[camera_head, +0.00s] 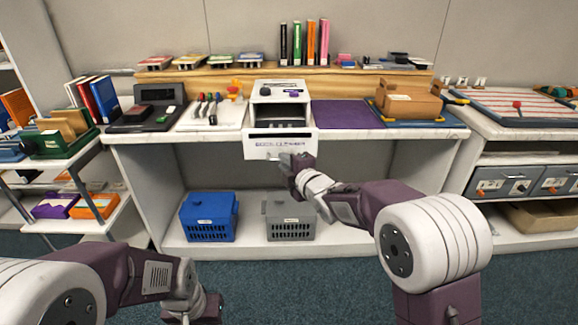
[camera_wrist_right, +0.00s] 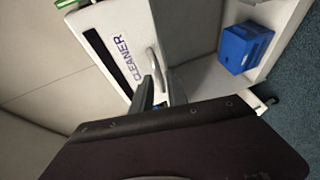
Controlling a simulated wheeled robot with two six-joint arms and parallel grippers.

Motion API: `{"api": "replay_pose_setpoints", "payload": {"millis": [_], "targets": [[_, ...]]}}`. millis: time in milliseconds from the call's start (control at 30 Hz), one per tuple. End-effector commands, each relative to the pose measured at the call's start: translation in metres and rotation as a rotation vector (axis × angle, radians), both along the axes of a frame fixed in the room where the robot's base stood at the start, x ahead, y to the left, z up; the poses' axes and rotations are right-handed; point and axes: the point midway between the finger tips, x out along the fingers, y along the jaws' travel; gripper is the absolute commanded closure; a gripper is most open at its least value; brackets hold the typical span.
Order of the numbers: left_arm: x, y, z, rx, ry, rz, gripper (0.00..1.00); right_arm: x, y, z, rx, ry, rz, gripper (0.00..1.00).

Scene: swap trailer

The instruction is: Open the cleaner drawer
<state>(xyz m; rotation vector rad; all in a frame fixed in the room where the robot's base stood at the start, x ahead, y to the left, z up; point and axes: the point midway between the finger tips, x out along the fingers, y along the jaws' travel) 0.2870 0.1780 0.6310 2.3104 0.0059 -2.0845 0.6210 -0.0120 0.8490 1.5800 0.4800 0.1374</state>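The cleaner drawer (camera_head: 255,147) is a white front panel with a dark slot and dark lettering, under a white unit at the middle of the counter. In the right wrist view its front (camera_wrist_right: 128,22) reads "CLEANER" and carries a pale bar handle (camera_wrist_right: 153,61). My right gripper (camera_head: 284,164) is at the lower part of the drawer front. In the right wrist view its two fingers (camera_wrist_right: 160,88) stand apart, with the handle's lower end between them; contact is unclear. My left gripper (camera_head: 193,310) is low at the bottom left, far from the drawer, its fingers unclear.
A blue basket (camera_head: 208,217) and a grey basket (camera_head: 290,218) stand on the shelf below. The counter holds a purple mat (camera_head: 346,114), a cardboard box (camera_head: 408,99) and a tool board (camera_head: 211,114). The floor in front is clear.

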Motion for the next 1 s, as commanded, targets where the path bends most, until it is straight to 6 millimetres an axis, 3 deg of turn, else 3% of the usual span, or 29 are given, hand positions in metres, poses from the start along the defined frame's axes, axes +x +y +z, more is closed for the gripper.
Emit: {"api": "replay_pose_setpoints", "payload": {"millis": [400, 833, 900, 933, 1000], "targets": [[0.0, 0.0, 0.012, 0.0, 0.0, 0.0, 0.64, -0.068, -0.029, 0.017, 0.0, -0.001, -0.001, 0.81], [0.0, 0.0, 0.012, 0.0, 0.0, 0.0, 0.64, -0.076, -0.036, 0.018, 0.0, -0.002, -0.008, 0.81], [0.0, 0.0, 0.012, 0.0, 0.0, 0.0, 0.64, -0.075, -0.057, 0.022, 0.003, -0.008, -0.05, 0.81], [0.0, 0.0, 0.012, 0.0, 0.0, 0.0, 0.64, -0.078, -0.07, 0.015, 0.009, 0.02, -0.085, 0.81], [0.0, 0.0, 0.012, 0.0, 0.0, 0.0, 0.64, -0.093, -0.102, -0.023, 0.067, 0.186, -0.205, 0.81]]}}
